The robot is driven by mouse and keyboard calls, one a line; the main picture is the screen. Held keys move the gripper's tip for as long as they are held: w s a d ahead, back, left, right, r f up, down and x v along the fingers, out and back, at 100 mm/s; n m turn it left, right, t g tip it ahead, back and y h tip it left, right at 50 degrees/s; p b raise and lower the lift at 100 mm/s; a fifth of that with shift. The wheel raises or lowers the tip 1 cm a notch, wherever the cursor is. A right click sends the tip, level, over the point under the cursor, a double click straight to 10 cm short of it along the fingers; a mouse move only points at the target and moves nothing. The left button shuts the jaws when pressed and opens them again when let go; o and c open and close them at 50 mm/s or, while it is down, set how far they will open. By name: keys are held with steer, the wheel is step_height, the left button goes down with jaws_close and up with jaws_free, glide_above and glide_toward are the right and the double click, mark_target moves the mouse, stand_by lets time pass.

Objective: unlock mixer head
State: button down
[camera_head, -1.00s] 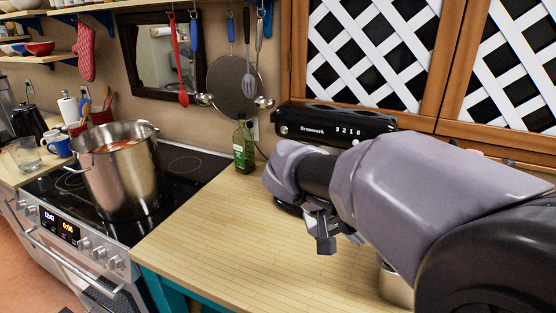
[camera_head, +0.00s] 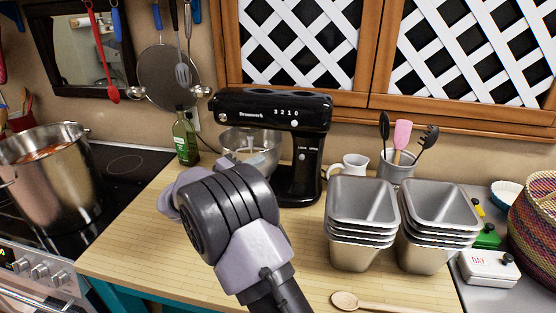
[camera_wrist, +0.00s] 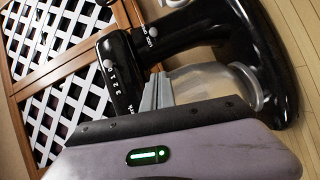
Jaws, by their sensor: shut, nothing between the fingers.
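The black stand mixer (camera_head: 270,106) stands on the counter with its head level above a steel bowl (camera_head: 238,142). A pale round knob (camera_head: 303,157) sits on the mixer's column by small "LOCK OPEN" lettering. In the wrist view the mixer (camera_wrist: 210,32) appears turned sideways. A second pale knob (camera_wrist: 137,62) is near the "3 2 1 0" marks. My gripper (camera_wrist: 158,90) is shut and empty, in front of the bowl and apart from the column knob. My arm partly hides the bowl in the head view.
Stacked loaf tins (camera_head: 362,225) stand right of the mixer, with a white jug (camera_head: 350,167) and a utensil pot (camera_head: 396,165) behind. An oil bottle (camera_head: 186,140) is left of the bowl. A wooden spoon (camera_head: 347,300) lies at the front. The counter's left front is clear.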

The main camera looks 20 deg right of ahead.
mark_target(302, 155)
steer(key=d+b, duration=0.1)
steer(key=d, duration=0.2)
steer(key=w+d+b, duration=0.1)
steer(key=d, duration=0.3)
steer(key=d+f+b, duration=0.1)
steer(key=d, duration=0.2)
steer(key=shift+w+d+f+b, duration=0.1)
steer(key=shift+w+d+b, duration=0.05)
steer(key=shift+d+b, duration=0.15)
steer(key=shift+s+d, duration=0.15)
steer(key=shift+s, duration=0.05)
